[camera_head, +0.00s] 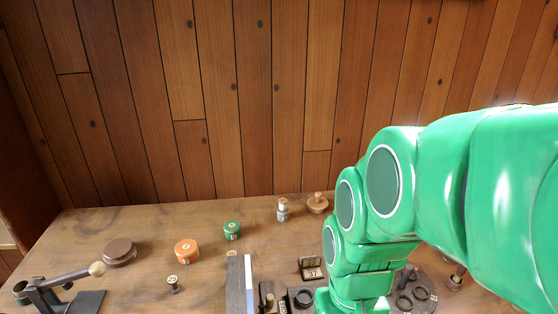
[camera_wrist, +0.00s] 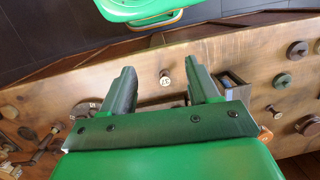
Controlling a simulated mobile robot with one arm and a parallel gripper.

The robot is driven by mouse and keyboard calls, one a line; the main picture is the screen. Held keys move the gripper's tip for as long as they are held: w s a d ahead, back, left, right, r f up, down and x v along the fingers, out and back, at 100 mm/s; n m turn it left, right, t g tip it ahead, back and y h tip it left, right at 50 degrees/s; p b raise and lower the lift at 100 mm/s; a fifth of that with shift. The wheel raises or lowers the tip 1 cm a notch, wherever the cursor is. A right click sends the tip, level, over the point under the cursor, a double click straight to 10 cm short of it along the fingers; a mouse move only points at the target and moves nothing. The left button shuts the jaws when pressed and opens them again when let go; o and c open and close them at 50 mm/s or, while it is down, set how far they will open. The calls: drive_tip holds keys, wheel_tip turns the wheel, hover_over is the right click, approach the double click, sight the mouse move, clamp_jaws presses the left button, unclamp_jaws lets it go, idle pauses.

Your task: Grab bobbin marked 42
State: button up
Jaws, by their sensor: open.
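In the wrist view a small bobbin (camera_wrist: 165,80) with a pale round label stands on the wooden table, seen in the gap between my fingers. Its label may read 42, but it is too small to be sure. My gripper (camera_wrist: 159,67) is open and empty, its two dark fingers apart on either side of that bobbin in the picture. My fingers are hidden there by my green arm.
The head view shows a brown spool (camera_head: 120,252), an orange spool (camera_head: 186,252), a green spool (camera_head: 232,231), a pale spool (camera_head: 282,210) and a wooden knobbed piece (camera_head: 317,205). A lever tool (camera_head: 62,286) stands at left.

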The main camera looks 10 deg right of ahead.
drive_tip(key=w+a+m+y, duration=0.35)
drive_tip(key=w+a, duration=0.25)
drive_tip(key=w, duration=0.3)
drive_tip(key=w+d+f+m+t+y, duration=0.2)
drive_tip(key=w+m+t+y, duration=0.55)
drive_tip(key=w, duration=1.25)
drive_tip(key=w+d+f+m+t+h, duration=0.15)
drive_tip(key=w+d+f+m, duration=0.25)
drive_tip(key=w+d+m, duration=0.6)
drive_tip(key=w+d+f+m+t+h, duration=0.1)
drive_tip(key=d+f+m, duration=0.1)
drive_tip(key=d, duration=0.3)
drive_tip(key=w+d+f+m+t, duration=0.1)
drive_tip(key=d+f+m, duration=0.2)
drive_tip(key=d, duration=0.3)
drive_tip(key=w+d+f+m+t+h, duration=0.1)
drive_tip(key=d+f+m+t, duration=0.1)
drive_tip(key=d+f+m, duration=0.1)
drive_tip(key=shift+w+d+f+h, duration=0.2)
drive_tip(key=shift+d+f, duration=0.25)
drive_tip(key=shift+d, duration=0.25)
drive_tip(key=shift+w+d+f+h, duration=0.2)
drive_tip(key=shift+d+f, duration=0.25)
drive_tip(key=shift+d, duration=0.25)
drive_tip(key=shift+x, duration=3.85)
drive_tip(key=shift+d, duration=0.15)
drive_tip(key=shift+c, duration=0.3)
drive_tip(key=c, duration=1)
